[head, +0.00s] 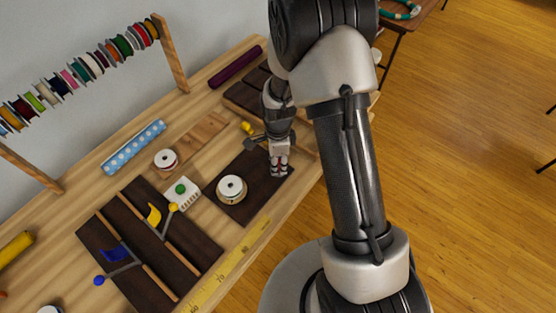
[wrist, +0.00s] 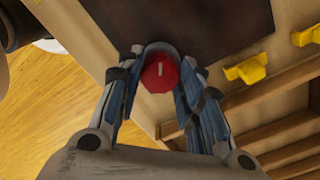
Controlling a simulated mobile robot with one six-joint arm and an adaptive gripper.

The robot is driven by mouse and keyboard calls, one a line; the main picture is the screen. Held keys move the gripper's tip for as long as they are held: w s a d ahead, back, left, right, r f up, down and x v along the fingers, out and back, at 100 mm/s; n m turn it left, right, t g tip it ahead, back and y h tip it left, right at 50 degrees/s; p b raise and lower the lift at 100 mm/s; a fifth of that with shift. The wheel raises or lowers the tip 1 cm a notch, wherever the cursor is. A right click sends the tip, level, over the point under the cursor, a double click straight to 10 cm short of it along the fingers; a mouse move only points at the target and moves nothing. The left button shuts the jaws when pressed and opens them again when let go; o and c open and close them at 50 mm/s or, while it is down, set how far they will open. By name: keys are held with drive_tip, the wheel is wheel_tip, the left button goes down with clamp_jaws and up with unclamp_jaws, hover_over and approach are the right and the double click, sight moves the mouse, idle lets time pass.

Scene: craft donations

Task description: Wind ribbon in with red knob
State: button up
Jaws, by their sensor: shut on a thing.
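The red knob (wrist: 161,72) shows between my fingers in the wrist view, with a short pale mark on its face. My gripper (wrist: 160,85) is shut on it, one finger on each side. In the head view my gripper (head: 279,170) reaches down onto the right part of a dark board, and the knob is mostly hidden by the fingers. A white-topped spool (head: 231,187) stands on the same dark board (head: 256,205), left of my gripper. I cannot make out the ribbon clearly.
Left of the board are a white box with a green button (head: 181,189) and a dark panel with yellow and blue levers (head: 120,250). Another spool (head: 166,160) stands behind. A yellow ruler (head: 232,270) lines the front edge. A spool rack (head: 85,70) stands at the back.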

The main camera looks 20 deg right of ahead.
idle(0.5)
drive_tip(key=o, duration=1.1)
drive_tip(key=shift+c, duration=0.2)
wheel_tip(320, 180, up, 12)
